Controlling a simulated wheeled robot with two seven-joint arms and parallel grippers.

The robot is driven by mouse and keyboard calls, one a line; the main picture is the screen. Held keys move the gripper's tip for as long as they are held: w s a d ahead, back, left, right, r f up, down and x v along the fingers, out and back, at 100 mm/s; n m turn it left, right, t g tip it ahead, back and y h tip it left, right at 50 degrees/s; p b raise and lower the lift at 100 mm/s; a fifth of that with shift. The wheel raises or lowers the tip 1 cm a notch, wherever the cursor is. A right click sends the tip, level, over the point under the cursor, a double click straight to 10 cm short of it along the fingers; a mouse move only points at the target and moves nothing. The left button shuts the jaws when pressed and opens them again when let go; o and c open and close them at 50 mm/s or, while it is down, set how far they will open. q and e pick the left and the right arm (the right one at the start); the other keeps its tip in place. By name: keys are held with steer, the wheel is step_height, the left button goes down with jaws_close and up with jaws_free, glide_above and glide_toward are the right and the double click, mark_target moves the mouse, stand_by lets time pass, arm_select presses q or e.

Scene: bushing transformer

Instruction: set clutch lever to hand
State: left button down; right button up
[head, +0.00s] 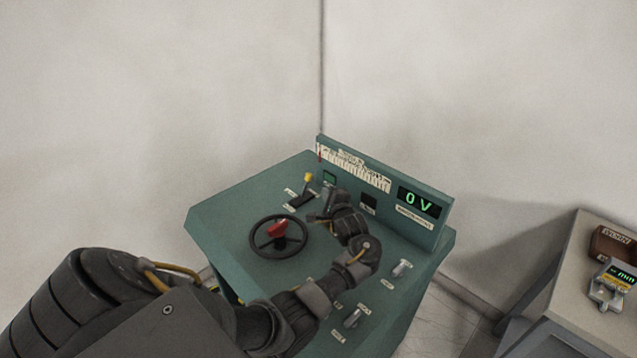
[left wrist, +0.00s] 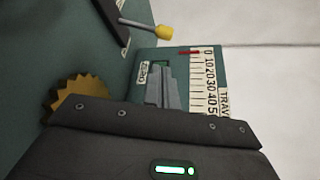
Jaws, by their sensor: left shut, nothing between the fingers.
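The clutch lever (head: 308,179) has a yellow knob and rises from a dark slot plate near the back of the green console. In the left wrist view, its metal rod and yellow knob (left wrist: 160,32) show at the top, tilted to the right. My left gripper (head: 318,214) is just right of and in front of the lever's slot, low over the console top. It is shut and empty, and in the left wrist view its grey fingers (left wrist: 161,88) are apart from the knob. The small labels by the lever are too small to read in the head view. My right gripper is not in view.
A black handwheel (head: 278,237) with a red centre stands left of my gripper. The back panel has a scale (head: 355,170) and a display (head: 419,202) reading 0 V. Small switches (head: 402,268) sit at the right front. A brass gear (left wrist: 75,97) shows in the wrist view.

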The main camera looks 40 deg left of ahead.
mark_target(306, 186)
arm_select(q)
steer(key=shift+w+a, duration=0.1)
steer(key=shift+a, duration=0.1)
steer(key=x, duration=0.9)
steer(key=shift+w+a, duration=0.15)
steer(key=shift+a, duration=0.05)
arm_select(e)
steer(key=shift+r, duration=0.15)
